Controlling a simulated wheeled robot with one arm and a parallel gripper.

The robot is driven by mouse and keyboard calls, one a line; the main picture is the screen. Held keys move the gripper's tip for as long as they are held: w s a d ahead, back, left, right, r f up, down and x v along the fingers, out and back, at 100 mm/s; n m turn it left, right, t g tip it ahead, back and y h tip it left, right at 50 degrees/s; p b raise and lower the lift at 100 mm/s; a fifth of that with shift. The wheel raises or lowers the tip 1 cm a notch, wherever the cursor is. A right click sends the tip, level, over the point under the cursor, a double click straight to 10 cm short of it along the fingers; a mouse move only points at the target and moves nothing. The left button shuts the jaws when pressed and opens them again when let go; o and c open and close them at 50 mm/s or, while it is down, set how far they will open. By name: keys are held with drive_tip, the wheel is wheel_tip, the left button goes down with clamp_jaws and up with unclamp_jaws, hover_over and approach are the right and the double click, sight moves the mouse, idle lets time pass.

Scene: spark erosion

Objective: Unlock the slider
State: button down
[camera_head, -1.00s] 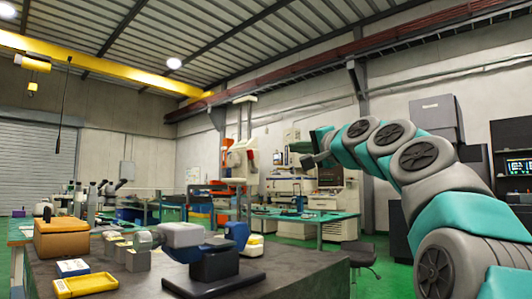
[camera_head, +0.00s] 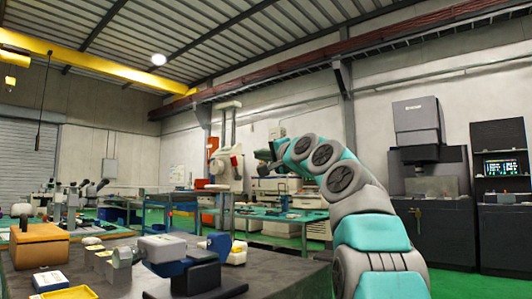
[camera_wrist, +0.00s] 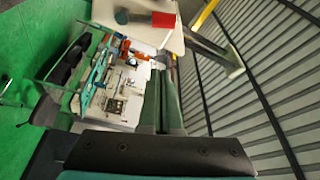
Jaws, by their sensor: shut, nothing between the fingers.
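I cannot single out a slider with certainty in either view. A blue, white and black instrument (camera_head: 180,260) stands on the near table, well apart from my gripper; whether it carries the slider I cannot tell.
The dark table (camera_head: 285,272) holds an orange-brown box (camera_head: 38,246), a yellow tray (camera_head: 68,294) and small grey blocks (camera_head: 100,260). Behind stand green-topped benches (camera_head: 290,216) and a white-and-orange machine (camera_head: 226,165). A dark grey machine (camera_head: 430,180) stands at the right.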

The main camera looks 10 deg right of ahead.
sight(235, 167)
drive_tip(key=shift+w+a+f+b, duration=0.1)
drive_tip(key=shift+a+f+b, duration=0.2)
drive_tip(key=shift+a, duration=0.75)
drive_tip(key=shift+w+a+f+b, duration=0.15)
drive_tip(key=shift+a+f, duration=0.15)
drive_tip(key=shift+a, duration=0.7)
